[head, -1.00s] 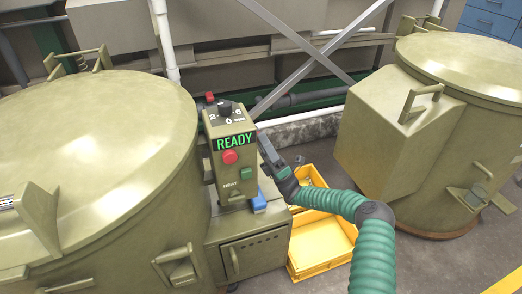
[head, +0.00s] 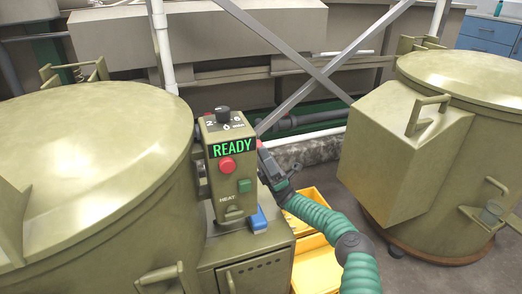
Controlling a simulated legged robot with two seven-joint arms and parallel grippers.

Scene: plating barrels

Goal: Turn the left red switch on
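The olive control box (head: 236,190) stands between the two barrels, with a green READY display (head: 233,148). A black knob (head: 222,114) is on top. Dark fittings show along the box's left side, but I cannot make out a red switch there. My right gripper (head: 266,162) is beside the box's right side, seen edge-on; its fingers and any contact are unclear. My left gripper is not in view.
A large lidded barrel (head: 80,150) fills the left, and another barrel (head: 465,80) stands at the right. A blue piece (head: 259,220) sits at the box's foot. Yellow crates (head: 318,265) lie on the floor below my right arm. Crossed metal braces stand behind.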

